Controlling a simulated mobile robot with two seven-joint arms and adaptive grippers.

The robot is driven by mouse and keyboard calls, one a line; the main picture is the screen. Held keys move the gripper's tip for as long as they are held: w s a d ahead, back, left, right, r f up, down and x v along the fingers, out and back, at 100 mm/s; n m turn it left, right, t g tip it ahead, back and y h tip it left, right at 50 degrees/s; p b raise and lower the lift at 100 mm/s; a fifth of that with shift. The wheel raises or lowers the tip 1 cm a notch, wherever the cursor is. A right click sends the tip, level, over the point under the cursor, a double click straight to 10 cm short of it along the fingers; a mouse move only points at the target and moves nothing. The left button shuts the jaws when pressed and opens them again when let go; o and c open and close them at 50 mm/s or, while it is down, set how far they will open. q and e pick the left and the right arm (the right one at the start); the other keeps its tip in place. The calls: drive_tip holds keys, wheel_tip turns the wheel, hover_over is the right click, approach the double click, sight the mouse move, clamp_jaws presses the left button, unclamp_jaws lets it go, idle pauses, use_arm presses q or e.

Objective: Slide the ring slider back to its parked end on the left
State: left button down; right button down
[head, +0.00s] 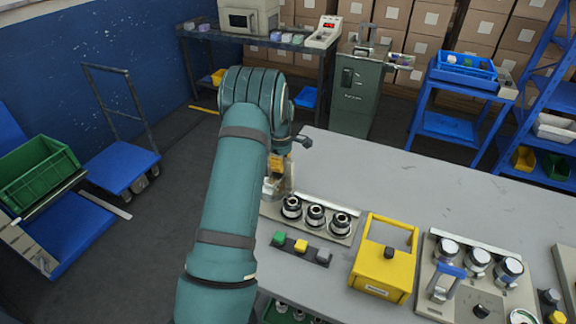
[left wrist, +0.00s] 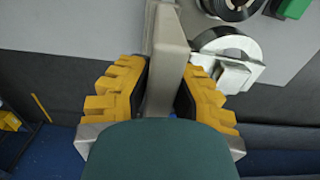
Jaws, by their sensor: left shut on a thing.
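The fixture plate (head: 325,235) with several black and silver rings (head: 315,214) lies at the left edge of the grey table. My left gripper (head: 278,172) is over the plate's left end, partly hidden by my arm. In the left wrist view my left gripper (left wrist: 165,90) has its yellow fingers on both sides of a beige upright block (left wrist: 168,65), shut on it. I take this block to be the ring slider's grip; its foot and track are hidden. My right gripper is not in view.
A yellow box with a handle (head: 385,265) and a plate with silver cylinders (head: 478,270) stand to the right. The grey table (head: 440,190) is clear behind them.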

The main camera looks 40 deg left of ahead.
use_arm(q)
drive_tip(key=shift+s+a+f, duration=0.1)
drive_tip(key=shift+s+a, duration=0.25)
drive_tip(key=shift+a, duration=0.35)
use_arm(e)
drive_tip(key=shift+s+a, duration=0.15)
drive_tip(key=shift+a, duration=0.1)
use_arm(q)
drive_tip(key=c, duration=1)
unclamp_jaws()
drive_tip(key=shift+o, duration=0.9)
drive_tip(key=shift+a, duration=0.15)
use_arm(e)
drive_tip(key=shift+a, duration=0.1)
use_arm(q)
wheel_tip(320, 180, up, 12)
drive_tip(key=shift+r, duration=0.1)
